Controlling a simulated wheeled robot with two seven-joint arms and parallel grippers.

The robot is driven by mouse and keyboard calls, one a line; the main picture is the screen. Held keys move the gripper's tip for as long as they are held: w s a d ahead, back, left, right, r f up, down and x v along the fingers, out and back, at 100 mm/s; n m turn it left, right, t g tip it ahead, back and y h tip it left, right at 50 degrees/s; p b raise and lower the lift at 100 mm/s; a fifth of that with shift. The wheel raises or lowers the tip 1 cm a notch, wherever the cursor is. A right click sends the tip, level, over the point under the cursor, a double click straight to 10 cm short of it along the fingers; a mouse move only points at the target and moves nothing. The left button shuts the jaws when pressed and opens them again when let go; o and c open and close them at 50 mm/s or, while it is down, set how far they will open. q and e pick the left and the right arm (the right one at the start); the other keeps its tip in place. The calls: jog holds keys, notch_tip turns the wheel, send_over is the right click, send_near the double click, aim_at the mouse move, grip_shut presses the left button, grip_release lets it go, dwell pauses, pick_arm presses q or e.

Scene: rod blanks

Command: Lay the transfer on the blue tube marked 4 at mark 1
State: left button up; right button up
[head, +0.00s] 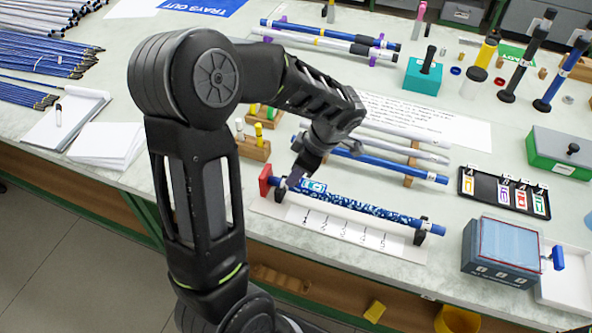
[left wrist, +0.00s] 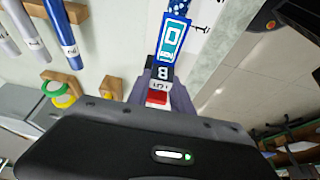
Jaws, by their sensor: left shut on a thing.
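A blue tube with a dark speckled pattern (head: 370,209) lies in a cradle with a red end stop (head: 265,178). I cannot read a 4 on it. A white strip numbered 1 to 5 (head: 345,228) runs along its front. My left gripper (head: 300,180) is at the tube's left end, shut on the black lettered tab (left wrist: 164,72) of a blue-and-white transfer (head: 314,186). The transfer also shows in the left wrist view (left wrist: 173,42), lined up along the tube, near mark 1. I cannot tell whether it touches the tube. My right gripper is not in view.
More tubes (head: 400,170) lie on a wooden rack behind. A black tray (head: 487,190) with several transfers, a blue-grey box (head: 490,268) and a green box (head: 560,150) are at the right. A notepad (head: 60,120) lies at the left.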

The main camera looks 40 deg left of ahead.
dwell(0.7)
pick_arm(q)
jog(key=shift+b, duration=0.5)
jog(key=shift+f+b, duration=0.6)
dwell(0.8)
jog(key=shift+b, duration=0.45)
dwell(2.0)
jog(key=shift+r+p, duration=1.6)
jog(key=shift+r, duration=1.9)
